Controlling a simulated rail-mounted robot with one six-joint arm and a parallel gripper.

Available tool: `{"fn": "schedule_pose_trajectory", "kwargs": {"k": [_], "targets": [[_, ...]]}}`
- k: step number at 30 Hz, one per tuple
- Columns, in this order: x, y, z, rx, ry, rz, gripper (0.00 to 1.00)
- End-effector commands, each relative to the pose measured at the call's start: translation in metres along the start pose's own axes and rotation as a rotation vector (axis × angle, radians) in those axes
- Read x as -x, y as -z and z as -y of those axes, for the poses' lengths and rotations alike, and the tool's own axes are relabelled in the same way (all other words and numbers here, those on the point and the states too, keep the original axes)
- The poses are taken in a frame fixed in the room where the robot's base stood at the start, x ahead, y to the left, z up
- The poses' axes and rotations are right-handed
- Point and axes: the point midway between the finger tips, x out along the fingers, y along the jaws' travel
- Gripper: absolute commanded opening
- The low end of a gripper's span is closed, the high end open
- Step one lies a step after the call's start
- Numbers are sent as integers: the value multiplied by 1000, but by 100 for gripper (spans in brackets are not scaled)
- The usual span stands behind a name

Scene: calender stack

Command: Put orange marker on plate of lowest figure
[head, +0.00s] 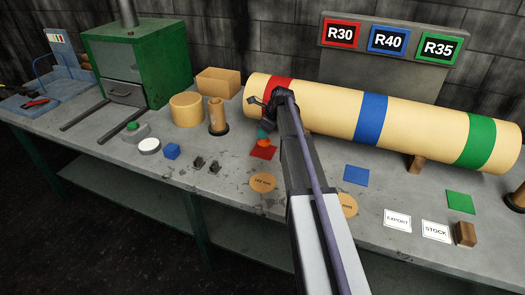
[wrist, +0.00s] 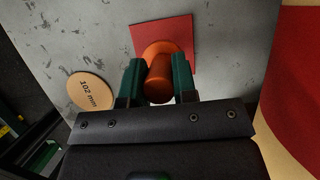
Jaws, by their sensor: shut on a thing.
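The orange marker (wrist: 158,82) has a round knob and a wider flange, and it sits between the two green fingers of my gripper (wrist: 158,85). My gripper, which in the head view (head: 264,135) is at the left end of the roll, is shut on it. The marker (head: 264,143) is upright over the red plate (head: 262,154); whether it touches the plate I cannot tell. The red plate also shows in the wrist view (wrist: 143,32). The sign panels read R30 (head: 341,33) in red, R40 (head: 388,40) in blue and R35 (head: 438,48) in green.
A big cream roll (head: 325,107) with red, blue and green bands lies behind the plates. A blue plate (head: 357,174) and a green plate (head: 460,201) lie to the right. A tan 102 mm disc (head: 263,183) lies in front.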

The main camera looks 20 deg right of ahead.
Motion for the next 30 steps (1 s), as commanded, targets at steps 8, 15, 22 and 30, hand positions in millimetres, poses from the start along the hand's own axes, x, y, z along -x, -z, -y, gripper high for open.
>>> {"fn": "schedule_pose_trajectory", "kwargs": {"k": [8,15,22,30], "targets": [[-35,14,0,0,0,0,0],[-34,14,0,0,0,0,0],[-38,16,0,0,0,0,31],[-37,16,0,0,0,0,52]]}}
